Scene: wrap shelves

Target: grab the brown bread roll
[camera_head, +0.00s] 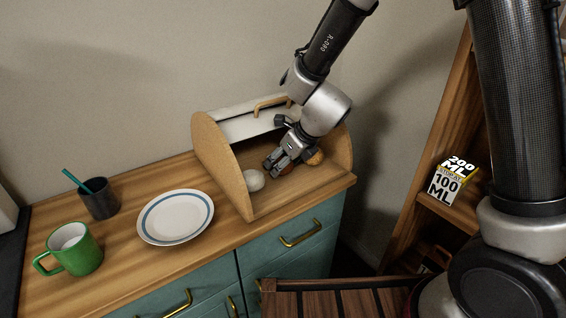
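An open wooden bread box (223,160) stands on the right end of the counter. Inside it, a golden-brown roll (316,158) sits at the right, partly hidden behind my gripper. A darker reddish-brown piece (287,169) shows just beside the fingers and is mostly covered, so I cannot tell its shape. A pale whitish roll (254,180) lies at the left front of the box. My gripper (273,167) reaches into the box opening, its fingers pointing down and left between the pale roll and the browner ones. The finger gap is too small to read.
The box's raised lid (250,124) with its wooden handle is close to my arm. A blue-rimmed plate (176,217), a green mug (75,249) and a dark cup (99,199) stand to the left. A shelf with a carton (447,187) is at the right.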

